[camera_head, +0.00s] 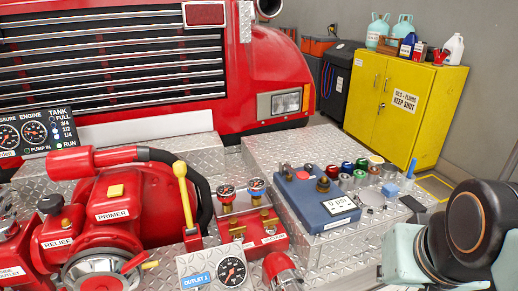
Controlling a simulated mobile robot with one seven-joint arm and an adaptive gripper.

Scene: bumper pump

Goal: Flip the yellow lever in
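The yellow lever (186,200) stands near the middle of the pump panel, with a round yellow knob on top. It is nearly upright, its top tilted a little to the left, and its foot sits in a small red bracket. A black hose curves close behind it. Part of my arm (465,232), black and pale teal, shows at the lower right, well apart from the lever. My gripper's fingertips are not in the picture.
The red pump (110,215) with its primer stands left of the lever. A red gauge block (252,228) and a blue instrument box (315,198) with several coloured caps lie to its right. A pressure gauge (231,271) stands in front. A yellow cabinet (405,105) is at the back right.

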